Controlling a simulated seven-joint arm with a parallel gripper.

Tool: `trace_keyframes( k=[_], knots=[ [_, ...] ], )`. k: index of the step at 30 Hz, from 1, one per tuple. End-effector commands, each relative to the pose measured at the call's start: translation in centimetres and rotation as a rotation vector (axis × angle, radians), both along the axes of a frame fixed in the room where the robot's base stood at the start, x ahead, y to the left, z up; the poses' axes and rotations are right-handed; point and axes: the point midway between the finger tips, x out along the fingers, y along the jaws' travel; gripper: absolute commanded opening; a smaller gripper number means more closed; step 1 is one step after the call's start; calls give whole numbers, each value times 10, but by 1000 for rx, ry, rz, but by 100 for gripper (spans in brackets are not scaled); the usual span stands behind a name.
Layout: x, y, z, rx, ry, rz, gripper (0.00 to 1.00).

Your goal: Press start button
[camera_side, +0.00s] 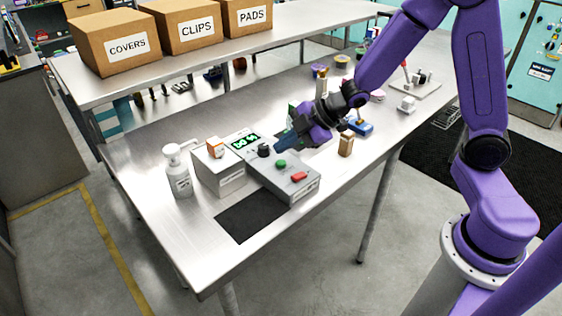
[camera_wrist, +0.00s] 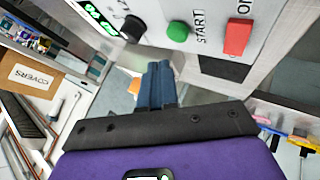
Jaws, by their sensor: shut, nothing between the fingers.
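The green start button (camera_side: 281,164) sits on the sloped top of a grey control box (camera_side: 270,182). In the wrist view, the green button (camera_wrist: 177,31) has START printed beside it. A red switch (camera_side: 299,176) is at the box's front end; in the wrist view the red switch (camera_wrist: 237,37) has a partly cut-off label. A black knob (camera_side: 264,150) lies between the lit green display (camera_side: 245,142) and the green button. My gripper (camera_side: 279,146), with blue fingers, is shut and empty. Its fingertips (camera_wrist: 158,66) are near the knob and button; contact is not visible.
A white pump bottle (camera_side: 179,172) and a white box (camera_side: 219,170) with an orange item on top stand left of the control box. A dark mat (camera_side: 250,217) lies in front. A wooden block (camera_side: 346,144) and a blue item (camera_side: 361,128) are to the right.

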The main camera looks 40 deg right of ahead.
Motion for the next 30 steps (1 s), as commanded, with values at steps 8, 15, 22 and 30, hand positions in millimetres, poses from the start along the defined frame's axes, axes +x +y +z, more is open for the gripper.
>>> trace_keyframes(
  k=[8, 15, 22, 30],
  knots=[
    [0, 0, 25, 1, -2, 0, 0],
    [0, -1, 36, -2, -1, -3, 0],
    [0, -1, 36, -2, -1, -3, 0],
    [0, -1, 36, -2, -1, -3, 0]
  ],
)
